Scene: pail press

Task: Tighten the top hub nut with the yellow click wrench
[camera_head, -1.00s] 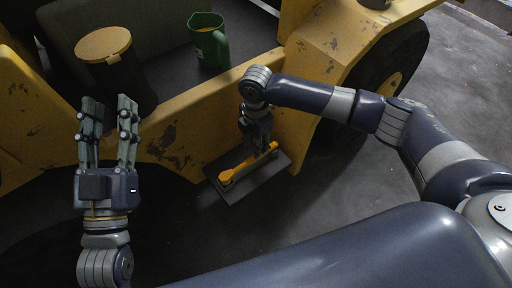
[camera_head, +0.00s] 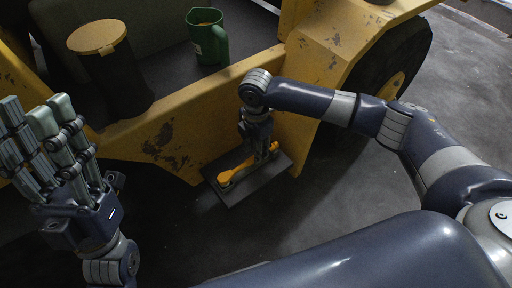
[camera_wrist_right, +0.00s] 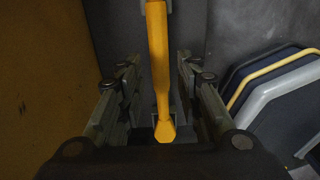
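The yellow wrench (camera_head: 232,173) lies on a small dark step plate (camera_head: 246,186) below the machine's yellow side. My right gripper (camera_head: 264,154) is down at the wrench's right end. In the right wrist view the wrench handle (camera_wrist_right: 159,70) runs between the two fingers of my right gripper (camera_wrist_right: 158,88), with gaps on both sides, so it is open around the handle. My left gripper (camera_head: 36,108) is raised at the left, fingers apart and empty. A dark wheel with a yellow hub (camera_head: 393,90) shows partly at the right; I cannot make out its nuts.
A green mug (camera_head: 207,42) and a dark canister with a tan lid (camera_head: 98,38) stand on the machine's deck. The yellow body side (camera_head: 170,140) is close to my right gripper. The dark floor (camera_head: 330,190) is clear.

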